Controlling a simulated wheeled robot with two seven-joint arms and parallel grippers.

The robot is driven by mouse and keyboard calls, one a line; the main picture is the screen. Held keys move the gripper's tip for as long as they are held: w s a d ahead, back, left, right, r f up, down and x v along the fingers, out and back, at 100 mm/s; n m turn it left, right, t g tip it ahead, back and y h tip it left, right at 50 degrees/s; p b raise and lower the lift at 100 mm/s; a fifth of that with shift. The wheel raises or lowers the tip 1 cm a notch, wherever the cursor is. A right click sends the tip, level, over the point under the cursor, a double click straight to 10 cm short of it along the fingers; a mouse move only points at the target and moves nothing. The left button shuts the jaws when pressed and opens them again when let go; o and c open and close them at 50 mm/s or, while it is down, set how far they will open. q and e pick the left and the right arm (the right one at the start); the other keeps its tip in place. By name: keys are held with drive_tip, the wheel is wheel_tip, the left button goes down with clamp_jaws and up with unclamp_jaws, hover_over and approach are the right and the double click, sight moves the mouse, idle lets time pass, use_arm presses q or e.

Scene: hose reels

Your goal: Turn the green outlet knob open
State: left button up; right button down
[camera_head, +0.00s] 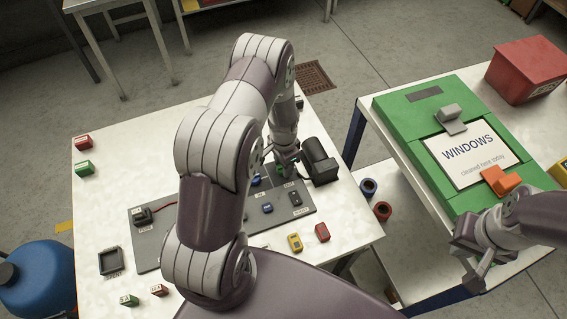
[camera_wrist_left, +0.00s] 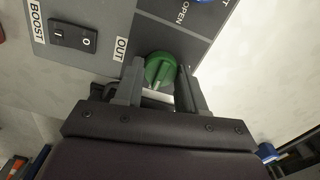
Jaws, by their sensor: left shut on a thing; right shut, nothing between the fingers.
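The green outlet knob (camera_wrist_left: 159,68) is on the grey panel (camera_wrist_left: 175,33), beside an OUT label, in the left wrist view. The fingers of my left gripper (camera_wrist_left: 158,88) stand on both sides of it, shut on it. In the head view my left gripper (camera_head: 286,160) reaches down to the panel's far right corner beside a black cylinder (camera_head: 319,160), and it largely hides the knob there. The word OPEN is printed on the panel near a blue part. My right gripper (camera_head: 474,265) is shut and empty in front of the green case.
The panel lies on a white table (camera_head: 115,220). A black BOOST rocker switch (camera_wrist_left: 73,37) is beside the knob. Small red, green and yellow blocks lie around the panel. A green case (camera_head: 405,118) with a WINDOWS sheet and a red bin (camera_head: 527,70) stand on the right table.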

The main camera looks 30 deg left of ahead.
use_arm(q)
drive_tip(key=shift+w+r, duration=0.1)
drive_tip(key=shift+w, duration=0.05)
drive_tip(key=o, duration=1.1)
drive_tip(key=shift+c, duration=0.2)
wheel_tip(320, 180, up, 13)
drive_tip(key=b, duration=0.2)
drive_tip(key=shift+f, duration=0.2)
